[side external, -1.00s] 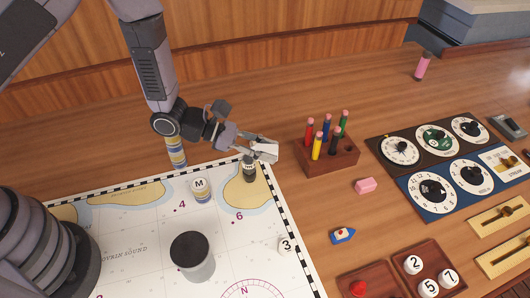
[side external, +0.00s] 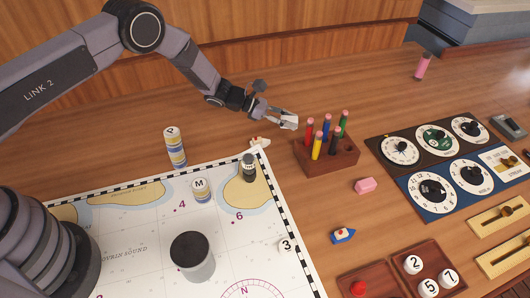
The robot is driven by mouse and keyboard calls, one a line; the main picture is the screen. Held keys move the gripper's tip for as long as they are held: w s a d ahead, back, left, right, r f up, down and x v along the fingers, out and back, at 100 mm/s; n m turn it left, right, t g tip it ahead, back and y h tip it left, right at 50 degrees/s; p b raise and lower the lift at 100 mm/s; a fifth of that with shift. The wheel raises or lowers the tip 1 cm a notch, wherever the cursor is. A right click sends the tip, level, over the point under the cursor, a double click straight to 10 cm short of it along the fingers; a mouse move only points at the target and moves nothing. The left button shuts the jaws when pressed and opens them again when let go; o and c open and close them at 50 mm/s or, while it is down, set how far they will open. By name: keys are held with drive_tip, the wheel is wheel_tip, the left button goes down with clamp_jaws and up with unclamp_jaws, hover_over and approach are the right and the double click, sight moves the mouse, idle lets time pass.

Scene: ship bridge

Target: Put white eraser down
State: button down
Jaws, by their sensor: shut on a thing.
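My gripper (side external: 284,118) is above the wooden table, behind and just left of the pen block. It is shut on a small pale piece at its fingertips, which I take to be the white eraser (side external: 290,122). The piece is small and partly covered by the fingers, so its outline is hard to make out. A pink eraser (side external: 366,186) lies on the table in front of the pen block.
The pen block (side external: 331,162) with upright coloured pens stands close to my gripper. A small white and orange object (side external: 259,142) lies at the chart's (side external: 140,225) far edge, near a dark-topped bottle (side external: 248,168). Striped cylinders (side external: 175,147) stand left.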

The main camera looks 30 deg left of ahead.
sight(292, 137)
drive_tip(key=shift+w+d+f, duration=0.35)
drive_tip(key=shift+w+f, duration=0.25)
drive_tip(key=shift+f, duration=0.25)
drive_tip(key=shift+w+f, duration=0.15)
drive_tip(key=shift+f, duration=1.55)
drive_tip(key=shift+f, duration=0.15)
drive_tip(key=c, duration=0.8)
unclamp_jaws()
drive_tip(key=shift+c, duration=0.2)
